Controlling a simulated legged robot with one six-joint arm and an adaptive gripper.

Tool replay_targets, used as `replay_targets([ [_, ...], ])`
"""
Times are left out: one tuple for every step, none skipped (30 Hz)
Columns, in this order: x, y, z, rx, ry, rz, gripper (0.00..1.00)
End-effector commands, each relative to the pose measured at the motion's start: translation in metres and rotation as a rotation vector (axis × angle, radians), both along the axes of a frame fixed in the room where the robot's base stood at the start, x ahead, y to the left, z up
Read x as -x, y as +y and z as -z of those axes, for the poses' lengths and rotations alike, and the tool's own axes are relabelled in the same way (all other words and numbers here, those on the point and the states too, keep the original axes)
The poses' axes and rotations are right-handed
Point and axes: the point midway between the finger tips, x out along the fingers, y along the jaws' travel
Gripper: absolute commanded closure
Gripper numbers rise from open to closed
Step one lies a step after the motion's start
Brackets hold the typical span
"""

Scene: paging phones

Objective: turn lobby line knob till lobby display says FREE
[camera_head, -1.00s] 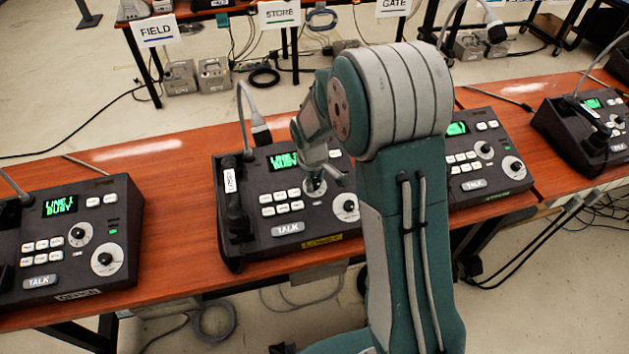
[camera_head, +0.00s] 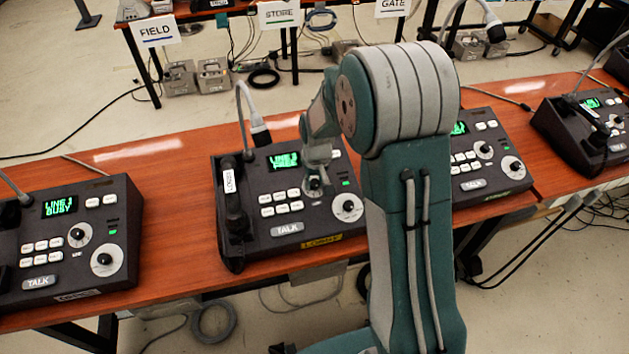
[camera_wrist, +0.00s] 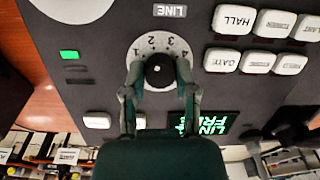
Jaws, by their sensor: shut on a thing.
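The lobby phone (camera_head: 262,238), a dark console with a yellow LOBBY label (camera_head: 322,240), stands on the table in the middle of the head view. Its line knob (camera_wrist: 159,70) is black on a pale dial marked 1 to 4, under a LINE label (camera_wrist: 169,11). My gripper (camera_wrist: 159,76) is shut on this knob, one finger on each side. In the head view the display (camera_head: 284,159) shows LINE and a partly hidden second row.
A second, larger knob (camera_head: 348,207) sits right of the line knob. A similar phone (camera_head: 70,245) at left reads LINE 1 BUSY; others (camera_head: 490,155) stand to the right.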

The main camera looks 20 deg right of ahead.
Motion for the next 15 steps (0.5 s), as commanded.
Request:
replay_targets([
  [0.0025,0.0002,0.0029,-0.001,0.009,0.002,1.0],
  [0.0026,0.0003,0.0029,-0.001,0.009,0.003,1.0],
  [0.0026,0.0003,0.003,-0.001,0.009,0.003,1.0],
  [0.0027,0.0003,0.003,-0.001,0.009,0.003,1.0],
  [0.0027,0.0003,0.003,-0.001,0.009,0.003,1.0],
  [0.0027,0.0003,0.003,-0.001,0.009,0.003,1.0],
  [0.0028,0.0003,0.0031,-0.001,0.009,0.003,1.0],
  [0.0028,0.0003,0.0031,-0.001,0.009,0.003,1.0],
  [0.0029,0.0004,0.0031,-0.001,0.01,0.002,1.0],
  [0.0029,0.0004,0.0032,-0.001,0.01,0.002,1.0],
  [0.003,0.0003,0.0032,-0.001,0.01,0.002,0.58],
  [0.0029,0.0004,0.0031,-0.001,0.01,0.002,0.4],
  [0.0027,0.0004,0.0029,-0.001,0.009,0.002,0.27],
  [0.0025,0.0003,0.0027,-0.001,0.008,0.002,0.27],
  [0.0022,0.0003,0.0024,0.0,0.007,0.002,0.27],
])
